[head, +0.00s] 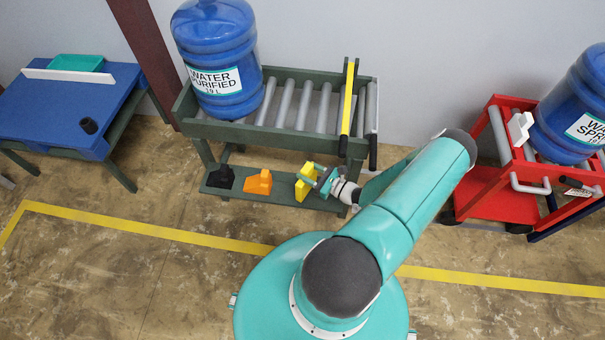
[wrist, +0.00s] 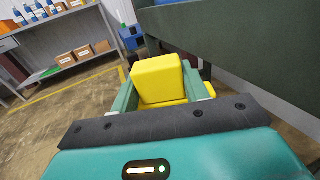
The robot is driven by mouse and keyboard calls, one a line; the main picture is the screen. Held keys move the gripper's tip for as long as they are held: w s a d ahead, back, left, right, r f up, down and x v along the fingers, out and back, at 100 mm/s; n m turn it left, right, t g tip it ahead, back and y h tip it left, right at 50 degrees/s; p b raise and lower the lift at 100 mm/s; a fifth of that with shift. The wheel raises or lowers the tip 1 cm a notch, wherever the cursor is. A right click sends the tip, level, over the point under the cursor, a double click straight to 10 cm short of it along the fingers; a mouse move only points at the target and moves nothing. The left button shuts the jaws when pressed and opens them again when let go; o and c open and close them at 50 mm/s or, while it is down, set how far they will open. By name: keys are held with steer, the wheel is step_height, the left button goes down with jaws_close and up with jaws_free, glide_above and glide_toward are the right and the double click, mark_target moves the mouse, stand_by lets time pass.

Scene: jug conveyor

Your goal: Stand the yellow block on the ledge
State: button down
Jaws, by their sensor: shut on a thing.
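The yellow block (head: 303,184) is at the right part of the green ledge (head: 237,191) under the roller conveyor. My gripper (head: 313,176) is shut on it from the right. In the wrist view the yellow block (wrist: 159,80) sits between the green fingers of my gripper (wrist: 160,95). The block looks roughly upright. I cannot tell whether its underside touches the ledge.
An orange block (head: 258,183) and a black block (head: 220,177) stand on the ledge to the left. The conveyor (head: 290,130) above carries a blue water jug (head: 215,60). A red cart (head: 490,185) stands at the right and a blue table (head: 65,105) at the left.

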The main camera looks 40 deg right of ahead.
steer(key=shift+x, duration=0.8)
steer(key=shift+w+f, duration=0.15)
steer(key=shift+f, duration=0.7)
steer(key=shift+w+f, duration=0.2)
steer(key=shift+f, duration=0.85)
steer(key=c, duration=0.7)
jaws_free()
steer(key=v, duration=1.2)
